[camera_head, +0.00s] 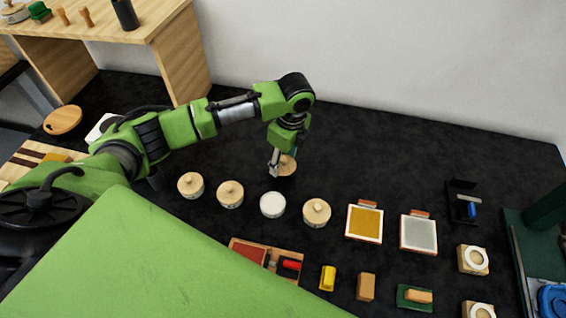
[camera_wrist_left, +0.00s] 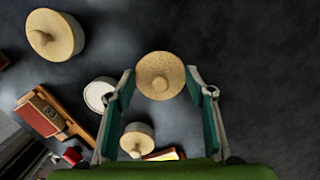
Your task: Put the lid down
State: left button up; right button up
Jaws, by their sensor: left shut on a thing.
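A round wooden lid with a small knob (camera_head: 288,166) is at my left gripper (camera_head: 279,161), behind the row of jars in the head view. I cannot tell whether the lid touches the dark tabletop (camera_head: 400,170). A jar with a plain white top (camera_head: 272,205) stands in front of it; it also shows in the left wrist view (camera_wrist_left: 99,94). My right gripper is not in view.
Wooden-topped jars stand at left (camera_head: 190,184), beside it (camera_head: 230,193), and right (camera_head: 316,212) of the white-topped one. A yellow pad (camera_head: 365,223) and a grey pad (camera_head: 418,235) lie farther right. The tabletop behind the row is clear.

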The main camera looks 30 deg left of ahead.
aim_at(283, 166)
pick_arm(q)
jog(key=shift+w+a+f, duration=0.15)
jog(key=shift+f, duration=0.05)
notch_tip(283, 166, down, 3)
jog(key=shift+w+f+p, duration=0.1)
jog(key=shift+p, duration=0.25)
jog(key=shift+f, duration=0.15)
jog(key=shift+f, duration=0.15)
jog(key=o, duration=0.9)
